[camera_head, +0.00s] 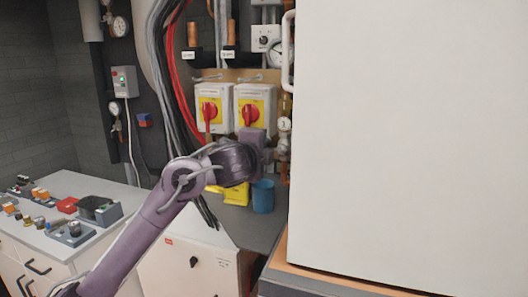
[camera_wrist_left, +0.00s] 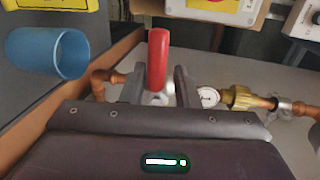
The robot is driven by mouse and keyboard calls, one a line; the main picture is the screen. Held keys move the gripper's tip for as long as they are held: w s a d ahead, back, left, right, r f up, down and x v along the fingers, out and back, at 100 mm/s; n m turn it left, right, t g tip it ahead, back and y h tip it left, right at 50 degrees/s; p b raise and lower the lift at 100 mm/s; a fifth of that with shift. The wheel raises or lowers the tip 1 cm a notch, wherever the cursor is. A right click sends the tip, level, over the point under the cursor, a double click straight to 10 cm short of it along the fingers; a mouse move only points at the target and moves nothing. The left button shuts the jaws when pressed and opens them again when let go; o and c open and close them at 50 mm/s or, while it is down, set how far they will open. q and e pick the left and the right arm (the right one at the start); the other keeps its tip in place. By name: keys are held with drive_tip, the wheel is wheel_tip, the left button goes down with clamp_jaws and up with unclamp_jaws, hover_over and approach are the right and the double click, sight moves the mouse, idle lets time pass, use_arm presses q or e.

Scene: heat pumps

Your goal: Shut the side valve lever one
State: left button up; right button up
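The red valve lever (camera_wrist_left: 158,60) stands up in the left wrist view, on a copper pipe line. In the head view I cannot make it out; my left gripper and wrist cover that spot. In the head view my left gripper (camera_head: 266,142) is in front of the copper pipes beside the white panel. My right gripper is not in view.
A large white cabinet (camera_head: 410,130) fills the right. A blue cup (camera_head: 263,197) stands below my gripper. A small gauge (camera_wrist_left: 208,97) and a brass fitting (camera_wrist_left: 240,97) sit right of the lever.

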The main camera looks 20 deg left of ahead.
use_arm(q)
drive_tip(key=shift+o, duration=0.3)
drive_tip(key=shift+w+f, duration=0.1)
drive_tip(key=shift+f, duration=0.05)
drive_tip(key=shift+s+d, duration=0.1)
drive_tip(key=shift+s, duration=0.4)
drive_tip(key=s+r, duration=0.1)
drive_tip(key=s, duration=0.5)
drive_tip(key=shift+s+a+r, duration=0.2)
drive_tip(key=shift+s+r, duration=0.05)
drive_tip(key=shift+s, duration=0.1)
drive_tip(key=shift+c, duration=0.3)
drive_tip(key=shift+c, duration=1)
